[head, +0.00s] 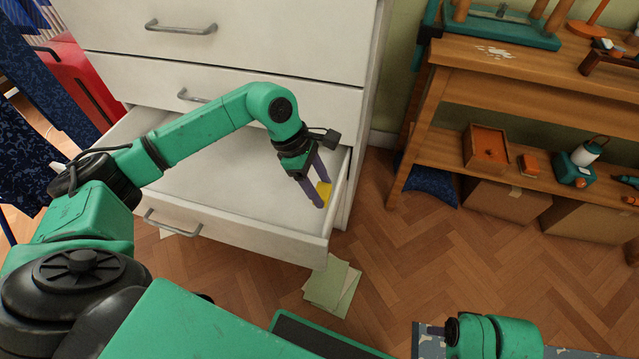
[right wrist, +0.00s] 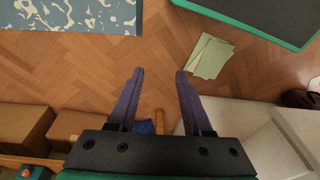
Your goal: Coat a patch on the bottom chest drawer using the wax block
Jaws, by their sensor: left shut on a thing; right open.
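The white chest (head: 255,38) stands at the back left in the head view. Its bottom drawer (head: 262,238) is pulled open and looks empty inside. My left gripper (head: 321,199) reaches over the drawer's right end. It is shut on a small yellow block (head: 323,190), which I take for the wax block, close to the drawer's right side; whether it touches the drawer I cannot tell. My right gripper (right wrist: 158,75) is open and empty in the right wrist view, above the wood floor.
A wooden workbench (head: 530,75) with a lower shelf of tools stands at the right. Cardboard boxes (head: 507,205) sit under it. Papers (head: 332,284) lie on the floor before the drawer. A blue patterned mat (right wrist: 75,14) lies on the floor. Open floor lies between chest and bench.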

